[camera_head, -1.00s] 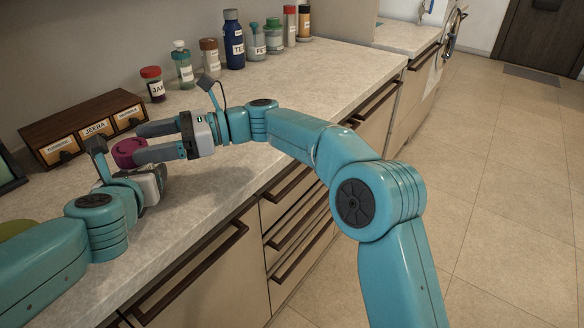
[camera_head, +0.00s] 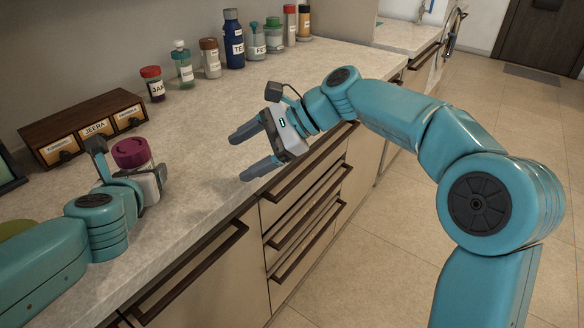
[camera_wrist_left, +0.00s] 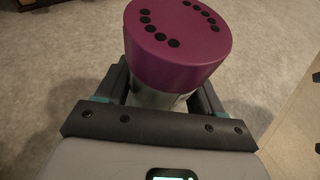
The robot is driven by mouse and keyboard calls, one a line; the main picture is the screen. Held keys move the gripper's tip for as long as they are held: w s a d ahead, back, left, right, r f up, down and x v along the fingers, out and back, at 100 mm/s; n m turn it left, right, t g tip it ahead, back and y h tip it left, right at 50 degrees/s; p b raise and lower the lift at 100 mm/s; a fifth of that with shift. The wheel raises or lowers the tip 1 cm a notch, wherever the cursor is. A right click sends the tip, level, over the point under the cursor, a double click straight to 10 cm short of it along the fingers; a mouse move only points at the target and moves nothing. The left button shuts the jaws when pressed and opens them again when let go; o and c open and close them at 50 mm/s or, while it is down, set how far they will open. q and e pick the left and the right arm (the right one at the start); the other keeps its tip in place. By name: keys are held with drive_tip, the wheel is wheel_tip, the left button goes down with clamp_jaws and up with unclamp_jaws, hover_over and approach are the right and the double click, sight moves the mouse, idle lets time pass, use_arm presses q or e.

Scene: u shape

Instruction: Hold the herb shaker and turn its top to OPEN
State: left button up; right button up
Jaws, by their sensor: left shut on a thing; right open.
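The herb shaker has a purple top (camera_head: 131,152) over a pale body (camera_head: 151,186) and stands near the counter's front left. In the left wrist view its top (camera_wrist_left: 178,42) shows groups of dark holes, and no OPEN mark is readable. My left gripper (camera_wrist_left: 165,95) is shut on the shaker's body below the top; in the head view its fingers are partly hidden by the wrist. My right gripper (camera_head: 246,152) is open and empty over the counter's front edge, right of the shaker and well apart from it.
A brown drawer box (camera_head: 90,130) with labelled drawers stands behind the shaker. Several jars and bottles line the wall, including a red-lidded jar (camera_head: 152,84) and a blue bottle (camera_head: 233,40). The counter (camera_head: 205,125) between them and my right gripper is clear.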

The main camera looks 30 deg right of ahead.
drive_tip(key=d+f+n+t+h, duration=0.1)
drive_tip(key=d+f+n+h, duration=0.5)
drive_tip(key=d, duration=0.3)
drive_tip(key=shift+s+f+h, duration=0.4)
drive_tip(key=shift+f+h, duration=0.1)
drive_tip(key=shift+a, duration=0.1)
use_arm(q)
drive_tip(key=o, duration=1.5)
drive_tip(key=shift+c, duration=0.2)
